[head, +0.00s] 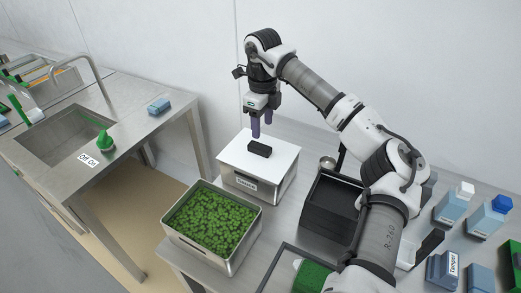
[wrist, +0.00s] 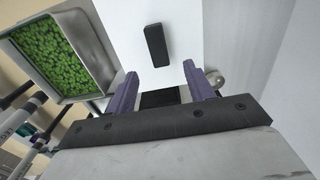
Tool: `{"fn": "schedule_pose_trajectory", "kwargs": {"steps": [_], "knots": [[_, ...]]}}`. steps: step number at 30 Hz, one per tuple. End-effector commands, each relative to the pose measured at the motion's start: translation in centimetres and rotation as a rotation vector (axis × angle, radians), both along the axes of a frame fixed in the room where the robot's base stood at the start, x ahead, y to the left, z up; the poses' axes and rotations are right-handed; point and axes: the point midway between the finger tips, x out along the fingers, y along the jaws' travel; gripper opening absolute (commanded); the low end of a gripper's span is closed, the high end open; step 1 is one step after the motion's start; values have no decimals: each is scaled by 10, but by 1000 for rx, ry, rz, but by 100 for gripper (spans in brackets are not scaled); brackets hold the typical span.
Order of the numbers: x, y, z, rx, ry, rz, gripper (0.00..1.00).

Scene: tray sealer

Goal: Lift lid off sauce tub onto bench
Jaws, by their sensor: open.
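The sauce tub (head: 252,186) is a steel box with a label on its front, standing on the bench (head: 186,262). Its white lid (head: 281,158) lies on top, with a black block handle (head: 259,149) in the middle. The lid also shows in the wrist view (wrist: 190,35), with the handle (wrist: 155,45) beyond the fingertips. My gripper (head: 262,132) points down above the lid, close over the handle, with purple fingers. In the wrist view the two fingers (wrist: 160,82) stand apart with nothing between them. The inside of the tub is hidden by the lid.
An open steel tub of green pieces (head: 172,232) stands directly in front of the sauce tub. Black stacked trays (head: 312,216) stand to its right, with a round metal thing (head: 327,162) behind. Blue bottles and boxes (head: 452,207) crowd the right side. A wall is behind.

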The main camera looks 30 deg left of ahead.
Motion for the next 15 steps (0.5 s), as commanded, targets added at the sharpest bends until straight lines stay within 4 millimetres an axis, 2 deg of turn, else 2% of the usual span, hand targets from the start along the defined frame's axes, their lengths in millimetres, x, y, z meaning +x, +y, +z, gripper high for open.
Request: {"fn": "schedule_pose_trajectory", "kwargs": {"steps": [3,10,15], "knots": [[0,0,-15,1,2,-1,53],[-1,2,-30,2,2,0,53],[-5,8,-51,2,4,1,53]]}}
